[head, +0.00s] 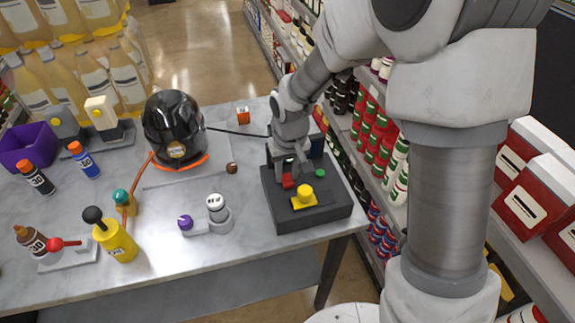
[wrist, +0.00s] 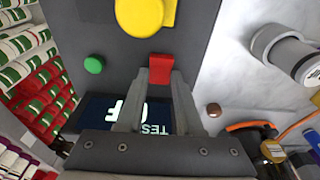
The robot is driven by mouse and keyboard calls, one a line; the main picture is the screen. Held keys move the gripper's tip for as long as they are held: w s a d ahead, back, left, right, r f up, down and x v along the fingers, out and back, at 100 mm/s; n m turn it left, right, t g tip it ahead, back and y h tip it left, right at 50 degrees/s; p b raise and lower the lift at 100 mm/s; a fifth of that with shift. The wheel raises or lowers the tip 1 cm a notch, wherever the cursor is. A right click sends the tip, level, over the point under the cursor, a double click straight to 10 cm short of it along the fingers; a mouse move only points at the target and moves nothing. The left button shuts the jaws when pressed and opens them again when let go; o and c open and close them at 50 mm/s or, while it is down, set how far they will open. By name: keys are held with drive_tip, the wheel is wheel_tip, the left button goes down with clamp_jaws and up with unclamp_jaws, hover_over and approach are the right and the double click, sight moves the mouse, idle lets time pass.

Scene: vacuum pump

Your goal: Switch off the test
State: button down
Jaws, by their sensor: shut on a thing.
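A dark control box (head: 330,209) stands at the right end of the table. It carries a red switch (head: 288,182), a yellow mushroom button (head: 305,190) on a yellow plate, and a small green button (head: 320,173). My gripper (head: 288,175) is down at the box, its fingers closed at the red switch. The wrist view shows the red switch (wrist: 161,67) at the tips of my fingers (wrist: 158,80), partly hidden by them. A dark display (wrist: 98,109) lies under my fingers; it shows "TEST" and larger letters like "OF", partly covered.
A black domed vessel (head: 174,122) with an orange rim stands left of the box, with a cable toward it. A grey valve with a white top (head: 216,206) and a yellow cylinder (head: 117,241) stand further forward. Shelves of goods (head: 380,130) line the right side.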

idle(0.3)
drive_tip(key=c, duration=0.6)
unclamp_jaws()
drive_tip(key=shift+o, duration=0.2)
drive_tip(key=shift+r, duration=0.1)
wheel_tip(320, 180, up, 17)
drive_tip(key=s+p, duration=0.1)
drive_tip(key=s, duration=0.1)
drive_tip(key=shift+d+p, duration=0.3)
drive_tip(key=shift+d, duration=0.05)
drive_tip(key=shift+s, duration=0.1)
drive_tip(key=s+d+r+m+t, duration=0.1)
drive_tip(key=s+d+r+t, duration=0.1)
drive_tip(key=s+d, duration=0.4)
drive_tip(key=s+d+r+m+t, duration=0.2)
drive_tip(key=s+d+r, duration=0.2)
drive_tip(key=s+d, duration=0.3)
drive_tip(key=s, duration=0.3)
drive_tip(key=shift+s+d, duration=0.15)
drive_tip(key=shift+s, duration=0.25)
